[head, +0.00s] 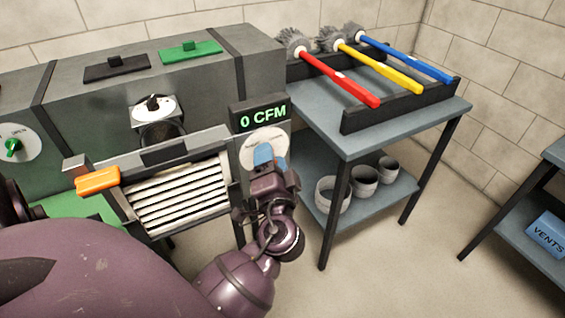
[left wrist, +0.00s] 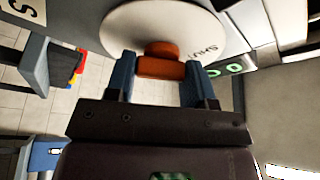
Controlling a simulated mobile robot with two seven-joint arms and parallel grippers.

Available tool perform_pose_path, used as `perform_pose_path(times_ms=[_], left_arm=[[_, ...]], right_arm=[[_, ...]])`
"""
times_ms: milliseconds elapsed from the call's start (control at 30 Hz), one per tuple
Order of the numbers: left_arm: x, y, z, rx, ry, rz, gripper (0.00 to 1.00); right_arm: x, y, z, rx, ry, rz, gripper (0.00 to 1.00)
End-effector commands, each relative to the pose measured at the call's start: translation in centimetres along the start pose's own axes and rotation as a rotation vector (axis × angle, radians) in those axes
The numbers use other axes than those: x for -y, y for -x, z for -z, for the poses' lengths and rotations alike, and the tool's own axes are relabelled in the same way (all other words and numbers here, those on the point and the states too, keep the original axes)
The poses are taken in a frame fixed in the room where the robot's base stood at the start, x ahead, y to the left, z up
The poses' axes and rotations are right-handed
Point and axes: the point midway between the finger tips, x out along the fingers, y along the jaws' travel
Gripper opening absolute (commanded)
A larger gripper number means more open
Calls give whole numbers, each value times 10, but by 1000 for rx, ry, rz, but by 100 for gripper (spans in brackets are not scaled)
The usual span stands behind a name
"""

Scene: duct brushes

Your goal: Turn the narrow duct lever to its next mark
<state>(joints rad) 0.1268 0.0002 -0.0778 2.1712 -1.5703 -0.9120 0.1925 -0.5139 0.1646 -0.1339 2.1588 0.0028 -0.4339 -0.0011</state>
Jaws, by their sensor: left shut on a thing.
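A white round dial (head: 265,143) is on the front of the grey housing, under a display reading 0 CFM (head: 263,117). My left gripper (head: 263,158) is at this dial and covers its middle and lower part. In the left wrist view, the blue fingers of the gripper (left wrist: 160,78) are shut on an orange-red lever (left wrist: 161,67) at the dial's centre. The word SHUT shows upside down on the dial face (left wrist: 140,25). Another white dial with a black knob (head: 153,104) is above the slatted vent, untouched. My right gripper is not in view.
A slatted vent (head: 180,195) with an orange handle (head: 97,180) is left of my gripper. At the right, a table (head: 350,140) carries red, yellow and blue brushes (head: 390,75) in a black rack, with grey cups (head: 363,180) below. A VENTS bin (head: 547,237) is at the far right.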

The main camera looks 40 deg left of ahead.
Motion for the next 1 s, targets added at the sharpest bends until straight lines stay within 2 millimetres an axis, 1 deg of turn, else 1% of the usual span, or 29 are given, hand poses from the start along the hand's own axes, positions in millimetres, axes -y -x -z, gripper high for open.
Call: perform_pose_path(times_ms=[33,200,333,600,933,967,1000], left_arm=[[-11,3,-6,5,17,-1,25],[-8,2,-4,5,101,36,25],[-6,1,-3,4,144,55,25],[-3,1,-1,2,182,72,25],[-2,0,0,2,185,73,25],[-2,0,0,2,185,73,50],[-2,0,0,2,184,74,57]], right_arm=[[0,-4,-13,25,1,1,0],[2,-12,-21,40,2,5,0],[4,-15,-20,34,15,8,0],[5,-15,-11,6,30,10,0],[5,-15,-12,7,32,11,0],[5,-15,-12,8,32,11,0],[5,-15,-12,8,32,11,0]])
